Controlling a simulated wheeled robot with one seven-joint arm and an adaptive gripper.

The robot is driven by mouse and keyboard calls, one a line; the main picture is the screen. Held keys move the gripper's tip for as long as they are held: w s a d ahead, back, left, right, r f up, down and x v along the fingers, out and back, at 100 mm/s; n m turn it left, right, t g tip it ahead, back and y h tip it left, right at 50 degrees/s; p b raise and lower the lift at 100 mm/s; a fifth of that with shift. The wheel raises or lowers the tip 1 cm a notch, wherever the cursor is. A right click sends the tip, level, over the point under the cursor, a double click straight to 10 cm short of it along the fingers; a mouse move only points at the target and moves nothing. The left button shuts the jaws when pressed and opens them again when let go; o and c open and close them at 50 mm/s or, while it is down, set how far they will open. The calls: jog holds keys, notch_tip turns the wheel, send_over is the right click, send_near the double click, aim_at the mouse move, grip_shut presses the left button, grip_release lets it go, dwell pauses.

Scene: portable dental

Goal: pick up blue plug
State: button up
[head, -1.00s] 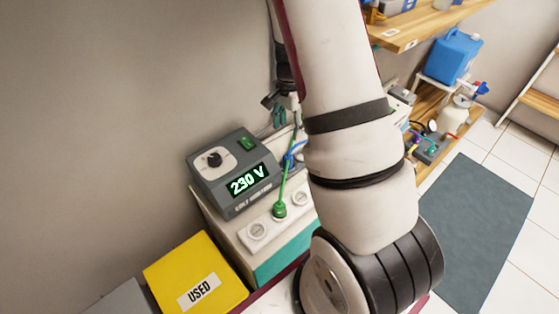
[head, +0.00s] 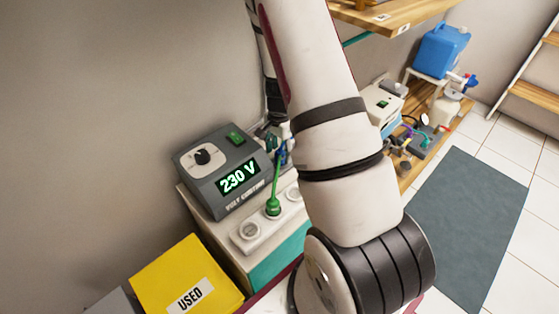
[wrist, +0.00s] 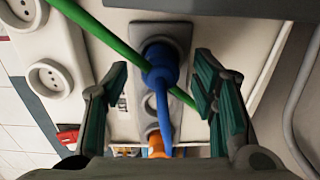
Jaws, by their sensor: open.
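The blue plug (wrist: 160,65) sits in a dark grey socket plate (wrist: 181,32) in the wrist view, with its blue cord running toward the camera. My gripper (wrist: 161,70) is open, with one teal-padded finger on each side of the plug and visible gaps between. In the head view my gripper (head: 273,143) is small and partly hidden by my arm. Some blue (head: 284,153) shows beside it, but I cannot tell plug from cord there.
A green plug (head: 273,207) stands in a white socket strip (head: 249,231) before the 230 V meter (head: 222,172). An orange part (wrist: 156,144) lies below the blue plug in the wrist view. A yellow USED box (head: 187,275) is at lower left.

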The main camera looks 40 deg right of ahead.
aim_at(279, 151)
jog(key=shift+f, duration=0.55)
grip_shut()
jog(key=shift+r, duration=0.1)
notch_tip(279, 151, up, 10)
jog(key=p, duration=0.3)
jog(key=shift+p, duration=0.4)
jog(key=shift+a, duration=0.1)
